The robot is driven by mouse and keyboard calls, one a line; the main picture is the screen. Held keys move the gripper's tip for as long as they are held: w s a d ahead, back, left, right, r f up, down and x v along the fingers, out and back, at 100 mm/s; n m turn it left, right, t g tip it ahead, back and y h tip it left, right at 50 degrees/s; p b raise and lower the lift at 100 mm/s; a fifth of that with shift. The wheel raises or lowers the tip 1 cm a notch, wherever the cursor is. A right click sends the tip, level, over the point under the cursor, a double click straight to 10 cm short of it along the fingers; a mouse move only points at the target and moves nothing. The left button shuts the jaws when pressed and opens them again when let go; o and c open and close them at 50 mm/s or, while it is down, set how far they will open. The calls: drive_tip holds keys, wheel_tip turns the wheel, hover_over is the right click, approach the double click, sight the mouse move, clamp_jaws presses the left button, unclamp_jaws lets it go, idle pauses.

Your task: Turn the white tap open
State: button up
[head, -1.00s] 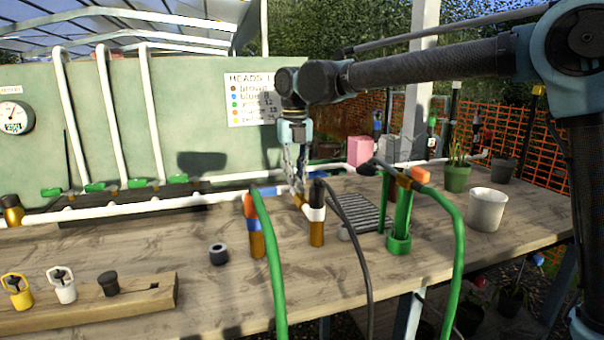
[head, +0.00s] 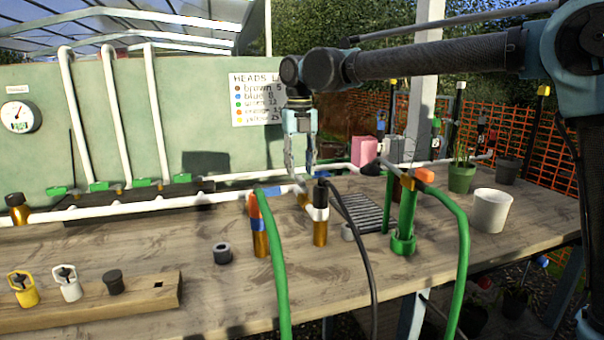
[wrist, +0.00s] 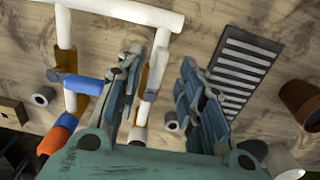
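The white tap (head: 317,213) is a white piece around an upright brass fitting with a black top, at the middle of the bench. My gripper (head: 300,167) hangs fingers down, behind and above the white tap in the head view.
A blue tap (head: 270,191) with an orange-topped brass fitting stands just left. A green hose (head: 276,270) and a black hose (head: 364,262) run down in front. A slatted grate (head: 364,212), a green pipe stand (head: 404,240) and a white pot (head: 491,210) stand to the right.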

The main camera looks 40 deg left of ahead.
sight(301, 176)
wheel_tip(301, 176, up, 9)
drive_tip(key=shift+r, duration=0.2)
drive_tip(key=shift+w, duration=0.1)
idle(0.5)
